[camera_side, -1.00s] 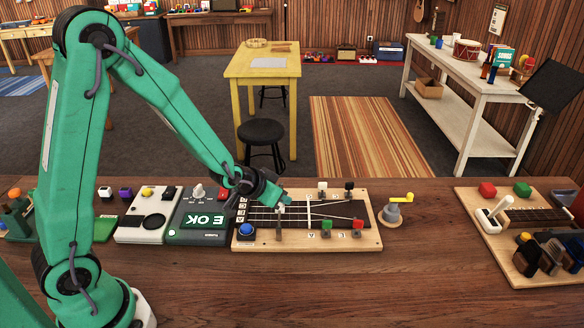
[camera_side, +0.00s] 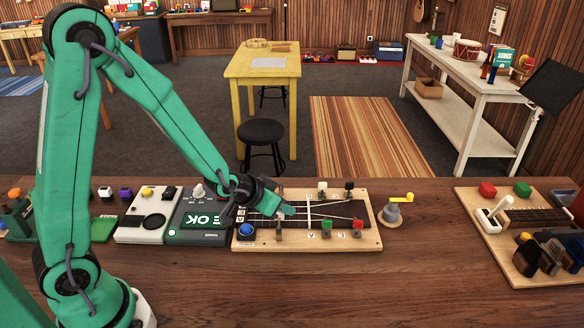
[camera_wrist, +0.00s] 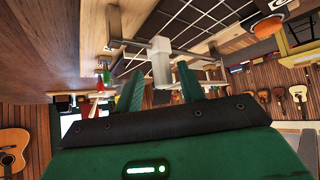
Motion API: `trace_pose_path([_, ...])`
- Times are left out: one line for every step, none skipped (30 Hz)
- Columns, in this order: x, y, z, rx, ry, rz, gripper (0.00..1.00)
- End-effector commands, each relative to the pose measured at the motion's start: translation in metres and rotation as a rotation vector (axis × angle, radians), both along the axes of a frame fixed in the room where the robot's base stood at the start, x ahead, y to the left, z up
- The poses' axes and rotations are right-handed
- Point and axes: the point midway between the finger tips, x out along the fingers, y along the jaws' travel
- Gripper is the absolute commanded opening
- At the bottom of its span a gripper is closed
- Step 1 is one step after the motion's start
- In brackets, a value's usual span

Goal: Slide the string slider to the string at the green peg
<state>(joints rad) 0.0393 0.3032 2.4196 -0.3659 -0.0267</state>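The string slider, a pale block on a grey stem (camera_wrist: 161,58), shows in the wrist view on a thin crossbar over the dark fretboard. In the side view my gripper mostly hides it. My gripper (camera_side: 289,210) is low over the left half of the string board. In the wrist view its two green fingers (camera_wrist: 159,88) are apart, with the slider between and just beyond their tips; I cannot tell whether either touches it. The green peg (camera_side: 326,226) stands at the board's near edge, right of my gripper, beside the red peg (camera_side: 358,225).
The black peg (camera_side: 322,185) and white peg (camera_side: 349,185) stand along the far edge. A blue button (camera_side: 246,230) is at the board's near left. A tuner reading "E OK" (camera_side: 205,219) is left of the board; a grey knob with a yellow handle (camera_side: 392,213) is right.

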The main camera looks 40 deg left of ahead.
Motion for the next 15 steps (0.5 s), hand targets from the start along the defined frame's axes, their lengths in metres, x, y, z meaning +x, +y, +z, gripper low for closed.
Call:
trace_pose_path([0.0,0.0,0.0,0.0,0.0,0.0,0.39])
trace_pose_path([0.0,0.0,0.0,0.001,0.0,0.001,0.39])
trace_pose_path([0.0,0.0,0.001,0.001,0.0,0.001,0.39])
trace_pose_path([0.0,0.001,0.001,0.001,-0.001,0.001,0.39])
trace_pose_path([-0.001,0.001,0.001,0.0,-0.001,0.001,0.39])
trace_pose_path([-0.001,0.001,0.002,0.0,-0.001,0.001,0.39])
trace_pose_path([-0.002,0.001,0.003,0.0,-0.001,0.001,0.39])
trace_pose_path([-0.003,0.001,0.004,0.0,-0.001,0.001,0.39])
trace_pose_path([-0.004,0.001,0.005,0.0,-0.001,0.001,0.39])
trace_pose_path([-0.005,0.001,0.006,0.0,-0.001,0.001,0.39])
trace_pose_path([-0.006,0.001,0.007,0.0,-0.002,0.001,0.39])
trace_pose_path([-0.008,0.001,0.009,0.0,-0.002,0.001,0.39])
trace_pose_path([-0.009,0.001,0.011,0.0,-0.002,0.001,0.39])
trace_pose_path([-0.011,0.001,0.012,0.0,-0.002,0.001,0.39])
trace_pose_path([-0.013,0.001,0.015,0.0,-0.002,0.001,0.39])
